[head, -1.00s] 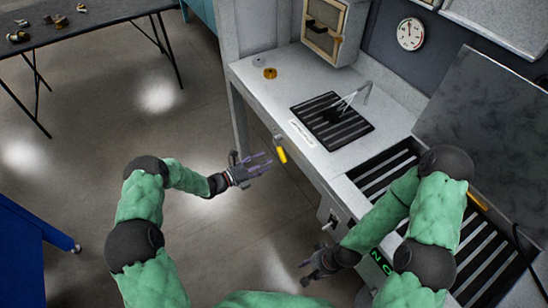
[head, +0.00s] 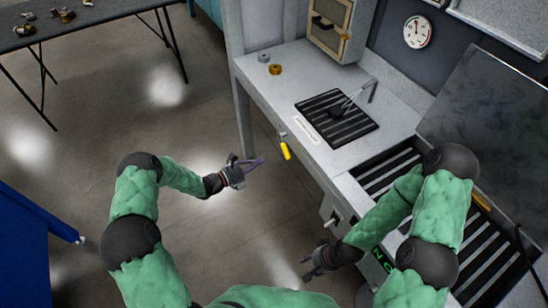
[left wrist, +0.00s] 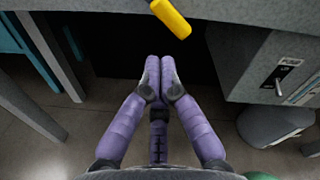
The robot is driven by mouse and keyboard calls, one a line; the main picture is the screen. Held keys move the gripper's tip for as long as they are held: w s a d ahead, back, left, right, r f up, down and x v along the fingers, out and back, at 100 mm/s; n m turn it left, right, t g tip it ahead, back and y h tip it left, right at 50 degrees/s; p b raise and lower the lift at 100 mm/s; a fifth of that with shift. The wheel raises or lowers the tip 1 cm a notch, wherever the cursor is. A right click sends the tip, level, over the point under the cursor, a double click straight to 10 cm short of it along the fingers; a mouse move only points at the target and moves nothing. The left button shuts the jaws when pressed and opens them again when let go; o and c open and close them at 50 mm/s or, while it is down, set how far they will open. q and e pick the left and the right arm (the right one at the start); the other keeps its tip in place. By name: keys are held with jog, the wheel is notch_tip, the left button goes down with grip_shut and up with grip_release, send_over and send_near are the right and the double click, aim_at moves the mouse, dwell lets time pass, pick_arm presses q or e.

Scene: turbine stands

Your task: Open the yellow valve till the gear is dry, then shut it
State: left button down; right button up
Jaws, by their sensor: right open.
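The yellow valve handle (head: 286,151) hangs at the bench's front edge, angled downward. In the left wrist view the yellow handle (left wrist: 171,18) is at the top, just beyond my fingertips. My left gripper (head: 256,162) is left of the handle, apart from it. Its purple fingers (left wrist: 160,62) are together with nothing visible between them. A small dark thing, perhaps the gear (head: 336,112), is on the slotted black grate (head: 350,131) by a bent pipe (head: 366,95); I cannot tell if it is wet. My right gripper (head: 311,269) is open and low before the bench front.
The grey bench (head: 262,92) carries a brass ring (head: 275,69) and a cabinet (head: 330,30). A round gauge (head: 417,32) is on the back wall. A dark table (head: 100,15) with metal parts is at upper left, a blue unit (head: 25,240) at lower left. Floor left of the bench is clear.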

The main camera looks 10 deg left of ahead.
aim_at(286, 151)
pick_arm(q)
jog(key=w+d+f+m+y+b, duration=0.1)
jog(key=w+d+m, duration=0.4)
jog(key=m, duration=0.7)
jog(key=shift+d+f+m+y+b, duration=0.35)
jog(key=shift+d+f+y, duration=0.2)
jog(key=shift+d+y, duration=0.75)
jog(key=shift+r, duration=0.1)
jog(key=shift+s+d+r+p, duration=0.1)
jog(key=shift+d+p, duration=0.05)
jog(key=shift+p, duration=0.25)
